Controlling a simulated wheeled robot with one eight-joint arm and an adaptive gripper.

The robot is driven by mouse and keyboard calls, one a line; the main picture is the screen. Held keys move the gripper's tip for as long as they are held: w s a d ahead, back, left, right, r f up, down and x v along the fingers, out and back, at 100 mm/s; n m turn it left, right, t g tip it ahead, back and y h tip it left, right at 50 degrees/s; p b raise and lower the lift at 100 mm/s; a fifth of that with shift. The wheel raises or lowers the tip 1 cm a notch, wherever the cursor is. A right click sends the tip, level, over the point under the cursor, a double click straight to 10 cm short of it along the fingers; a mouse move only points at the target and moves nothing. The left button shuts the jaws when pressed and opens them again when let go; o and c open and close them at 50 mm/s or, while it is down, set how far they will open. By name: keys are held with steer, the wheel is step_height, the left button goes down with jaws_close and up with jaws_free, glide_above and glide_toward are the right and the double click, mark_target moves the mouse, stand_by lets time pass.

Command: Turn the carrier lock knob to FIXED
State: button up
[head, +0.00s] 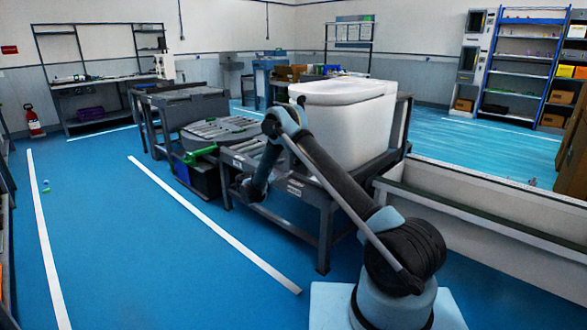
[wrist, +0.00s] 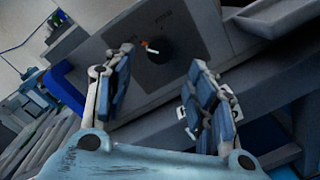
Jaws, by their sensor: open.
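The carrier lock knob (wrist: 157,52) shows in the wrist view as a dark round knob with a small orange and white pointer mark towards its left side. It sits on a grey panel plate (wrist: 192,22), with small lettering above it that is too blurred to read. My gripper (wrist: 160,58) is open, its two blue-padded fingers spread to the left and right of the knob in the picture. I see no contact, and the remaining distance is hard to tell. In the head view my gripper (head: 250,190) is low beside the conveyor frame, and the knob cannot be made out.
A white tank-like body (head: 345,118) stands on the dark conveyor frame (head: 322,222), right behind my arm. A roller table (head: 220,130) with a green handle (head: 200,152) is to the left.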

mark_target(295, 164)
steer(key=x, duration=0.7)
steer(key=shift+s, duration=0.1)
